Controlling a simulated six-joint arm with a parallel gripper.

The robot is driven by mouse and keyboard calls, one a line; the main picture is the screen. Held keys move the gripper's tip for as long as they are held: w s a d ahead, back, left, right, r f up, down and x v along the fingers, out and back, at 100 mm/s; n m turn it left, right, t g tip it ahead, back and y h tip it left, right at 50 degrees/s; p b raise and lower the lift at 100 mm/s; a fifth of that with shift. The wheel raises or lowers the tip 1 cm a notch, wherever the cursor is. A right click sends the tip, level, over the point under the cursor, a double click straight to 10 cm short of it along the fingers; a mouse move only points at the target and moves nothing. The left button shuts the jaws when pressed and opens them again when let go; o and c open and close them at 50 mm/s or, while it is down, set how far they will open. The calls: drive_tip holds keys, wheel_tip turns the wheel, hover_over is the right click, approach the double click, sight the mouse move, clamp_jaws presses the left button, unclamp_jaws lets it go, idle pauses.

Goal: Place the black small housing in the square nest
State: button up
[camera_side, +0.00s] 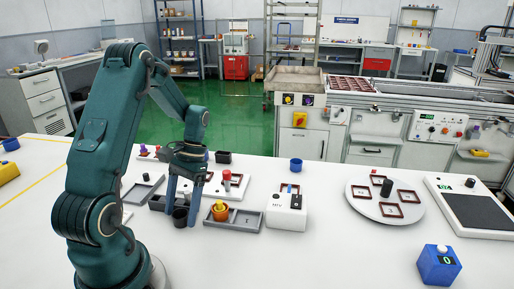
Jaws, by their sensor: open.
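My gripper (183,213) points down at the left of the table, its two blue fingers apart. A small black round piece (180,216) shows between the fingertips; I cannot tell whether they touch it. It may be the black small housing, but other dark pieces are in view: a black block (223,157) behind my gripper and a black cylinder (386,187) on the turntable. Brown square frames, which look like square nests, lie on a white plate (244,189) right of my gripper. My gripper hides part of that plate.
A grey tray (250,219) and an orange round part (220,211) lie close right of my gripper. A white box (287,214) stands further right. The white turntable (412,212) holds several brown frames. The front middle table is clear.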

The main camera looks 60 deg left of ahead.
drive_tip(key=v, duration=1.1)
drive_tip(key=w+d+r+m+t+y, duration=0.1)
drive_tip(key=d+r+m+t+y, duration=0.25)
drive_tip(key=d, duration=0.55)
drive_tip(key=s+d+r+m+t+h, duration=0.1)
drive_tip(key=s+d+t, duration=0.3)
drive_tip(key=d, duration=0.5)
drive_tip(key=shift+d+r+t, duration=0.25)
drive_tip(key=shift+d+t, duration=0.15)
drive_tip(key=shift+t, duration=0.55)
drive_tip(key=shift+s+d+f+m+h, duration=0.1)
drive_tip(key=shift+s+d+m+h, duration=0.15)
drive_tip(key=shift+d, duration=0.05)
drive_tip(key=shift+c, duration=0.4)
drive_tip(key=shift+s+d+f+t, duration=0.1)
drive_tip(key=shift+d+t, duration=0.05)
drive_tip(key=shift+t, duration=0.15)
drive_tip(key=shift+c, duration=0.8)
